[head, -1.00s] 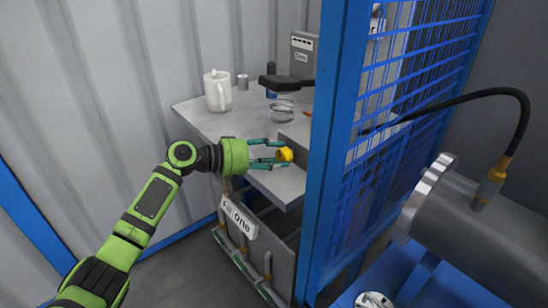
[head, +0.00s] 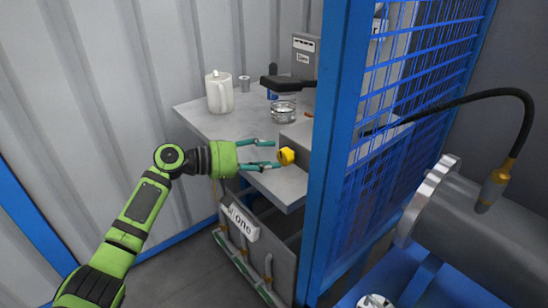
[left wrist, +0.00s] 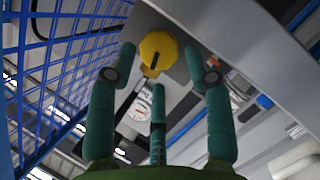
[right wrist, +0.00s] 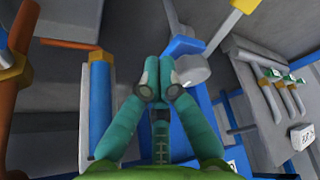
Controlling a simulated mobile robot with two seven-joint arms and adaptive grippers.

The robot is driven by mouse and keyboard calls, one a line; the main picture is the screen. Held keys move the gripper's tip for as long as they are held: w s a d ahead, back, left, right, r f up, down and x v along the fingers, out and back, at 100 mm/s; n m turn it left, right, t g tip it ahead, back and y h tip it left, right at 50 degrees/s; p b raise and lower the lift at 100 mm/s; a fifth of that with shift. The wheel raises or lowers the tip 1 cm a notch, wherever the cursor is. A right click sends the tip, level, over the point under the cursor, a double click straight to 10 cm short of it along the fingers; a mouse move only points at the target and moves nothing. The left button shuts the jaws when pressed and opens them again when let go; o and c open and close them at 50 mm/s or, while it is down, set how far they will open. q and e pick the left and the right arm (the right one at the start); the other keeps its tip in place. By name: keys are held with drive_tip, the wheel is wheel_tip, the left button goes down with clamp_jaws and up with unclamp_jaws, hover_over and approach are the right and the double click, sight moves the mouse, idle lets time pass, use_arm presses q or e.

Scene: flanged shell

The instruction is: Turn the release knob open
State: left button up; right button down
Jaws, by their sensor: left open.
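The yellow release knob (head: 287,156) sits on the side of a grey box on the workbench. In the left wrist view the knob (left wrist: 158,46) has a faceted rim and a dark, slightly tilted line on its face. My left gripper (head: 275,154) is open, just left of the knob in the head view, with its fingertips apart from it. In the left wrist view, my left gripper (left wrist: 161,52) has one finger on either side of the knob's outline. My right gripper (right wrist: 158,65) shows only in its wrist view, fingers together, with nothing visible between them.
A blue post (head: 336,160) and mesh fence (head: 400,120) rise right of the knob.

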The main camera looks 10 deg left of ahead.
use_arm(q)
drive_tip(key=v, duration=0.9)
drive_tip(key=shift+s+a, duration=0.15)
drive_tip(key=shift+a, duration=0.1)
